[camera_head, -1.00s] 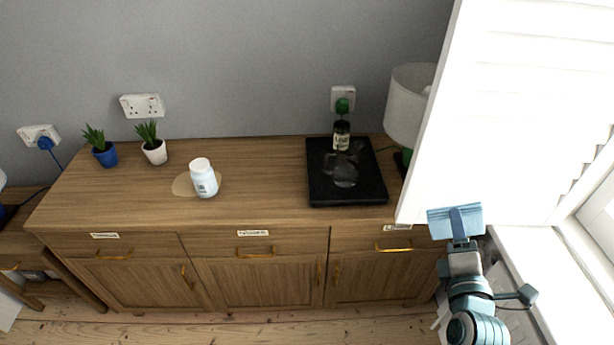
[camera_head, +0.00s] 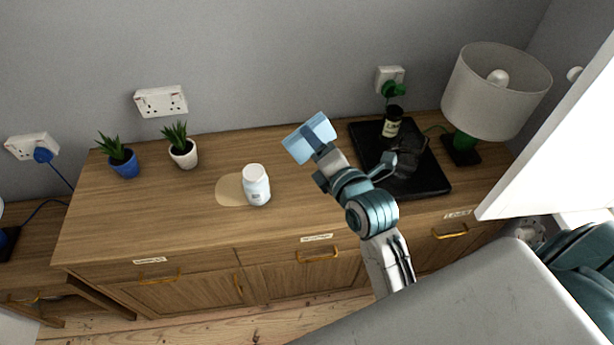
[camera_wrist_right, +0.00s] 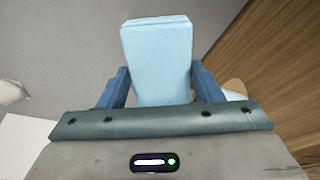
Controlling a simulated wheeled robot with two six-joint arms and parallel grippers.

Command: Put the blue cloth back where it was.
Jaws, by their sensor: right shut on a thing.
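The blue cloth (camera_head: 309,138) is a pale blue folded pad. My right gripper (camera_head: 322,152) is shut on it and holds it out over the sideboard, between the white bottle and the black tray. In the right wrist view the cloth (camera_wrist_right: 156,62) stands out between the two blue fingers of the right gripper (camera_wrist_right: 156,92). The white bottle (camera_head: 257,186) stands upright on the sideboard (camera_head: 120,222), beside a tan round patch (camera_head: 230,190) on the wood. My left gripper is not in view.
A black tray (camera_head: 432,180) holds a dark bottle (camera_head: 392,122) and a dark glassy item. A lamp (camera_head: 495,90) stands at the right. Blue (camera_head: 122,162) and white (camera_head: 183,152) plant pots stand at the back left. A white panel (camera_head: 565,140) is at the right.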

